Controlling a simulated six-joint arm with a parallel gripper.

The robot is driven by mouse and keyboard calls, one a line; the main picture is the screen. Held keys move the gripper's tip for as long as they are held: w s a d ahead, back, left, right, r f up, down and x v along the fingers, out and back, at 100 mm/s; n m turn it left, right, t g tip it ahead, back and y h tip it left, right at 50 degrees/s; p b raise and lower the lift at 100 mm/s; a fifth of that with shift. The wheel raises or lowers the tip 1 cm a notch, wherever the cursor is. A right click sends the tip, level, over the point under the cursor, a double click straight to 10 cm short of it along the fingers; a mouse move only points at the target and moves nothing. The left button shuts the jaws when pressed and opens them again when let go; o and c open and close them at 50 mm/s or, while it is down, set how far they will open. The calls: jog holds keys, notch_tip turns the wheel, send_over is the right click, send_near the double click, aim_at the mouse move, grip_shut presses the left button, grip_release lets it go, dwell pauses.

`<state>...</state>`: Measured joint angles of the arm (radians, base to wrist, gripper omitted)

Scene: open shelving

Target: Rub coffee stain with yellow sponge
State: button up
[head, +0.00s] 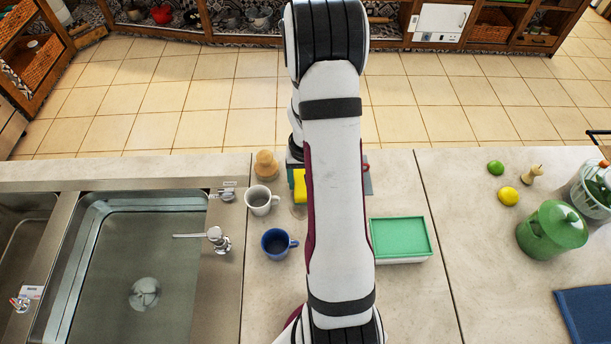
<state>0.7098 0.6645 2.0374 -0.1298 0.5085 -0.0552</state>
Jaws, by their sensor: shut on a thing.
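The yellow sponge (299,187) shows upright just left of my arm, at the far part of the counter. My gripper (295,166) is directly above and behind it, shut on its upper part; the arm hides much of the gripper. A faint brownish mark (298,212), likely the coffee stain, lies on the counter just in front of the sponge. My arm covers its right side, so its full extent is hidden. I cannot tell whether the sponge touches the counter.
A white mug (261,200) and a blue mug (277,243) stand close left of the mark. A wooden item (266,166) is behind them. A green-topped box (400,240) is right of my arm. The sink (140,265) is at left.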

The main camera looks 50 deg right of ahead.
jog(key=shift+s+a, duration=3)
jog(key=shift+w+a, duration=0.1)
jog(key=shift+a, duration=0.15)
jog(key=shift+w+d, duration=0.1)
jog(key=shift+w, duration=0.2)
jog(key=shift+w+d, duration=0.8)
jog(key=shift+w+d+r, duration=0.15)
jog(key=shift+w+d, duration=1.2)
jog(key=shift+w+d+r, duration=0.1)
jog(key=shift+w+d, duration=1.2)
jog(key=shift+f, duration=0.1)
jog(key=shift+s+a+f, duration=0.2)
jog(key=shift+s+a, duration=3.5)
notch_tip(320, 180, up, 8)
